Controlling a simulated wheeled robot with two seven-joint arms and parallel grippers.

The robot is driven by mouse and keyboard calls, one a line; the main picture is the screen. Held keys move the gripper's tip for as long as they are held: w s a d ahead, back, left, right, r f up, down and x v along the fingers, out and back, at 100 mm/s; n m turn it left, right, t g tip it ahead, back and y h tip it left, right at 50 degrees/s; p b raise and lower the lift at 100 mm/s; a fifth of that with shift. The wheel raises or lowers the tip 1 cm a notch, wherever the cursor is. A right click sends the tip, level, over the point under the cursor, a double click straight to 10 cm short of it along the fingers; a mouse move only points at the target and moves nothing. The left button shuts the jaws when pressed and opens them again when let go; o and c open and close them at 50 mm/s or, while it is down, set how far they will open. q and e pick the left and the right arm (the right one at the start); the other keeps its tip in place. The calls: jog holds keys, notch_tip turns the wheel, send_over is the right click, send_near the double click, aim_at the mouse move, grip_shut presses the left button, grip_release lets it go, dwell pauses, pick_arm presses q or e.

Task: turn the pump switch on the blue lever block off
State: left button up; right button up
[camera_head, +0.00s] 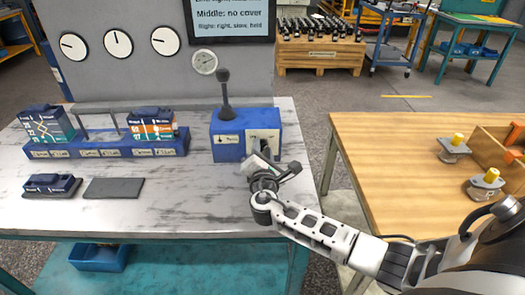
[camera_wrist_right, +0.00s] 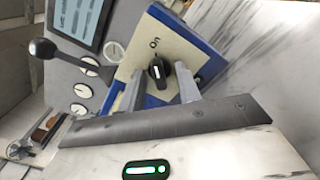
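The blue lever block (camera_head: 228,150) stands at the right end of the marble-topped table, with an upright black lever (camera_head: 225,92) on top. It also shows tilted in the right wrist view (camera_wrist_right: 202,62). Its pale front plate carries the black pump switch (camera_wrist_right: 158,73), a knob with a white mark, below the word "On". My right gripper (camera_head: 262,157) is at the block's front and hides the switch in the head view. In the right wrist view its two fingers (camera_wrist_right: 160,80) stand apart on either side of the knob, with gaps visible. My left gripper is not in view.
A long blue block (camera_head: 110,147) with colored modules stands at the left. A dark module (camera_head: 50,185) and a flat grey plate (camera_head: 113,188) lie before it. A gauge panel (camera_head: 130,75) rises behind. A wooden table (camera_head: 400,150) stands right, across a gap.

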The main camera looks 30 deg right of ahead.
jog(key=c, duration=0.7)
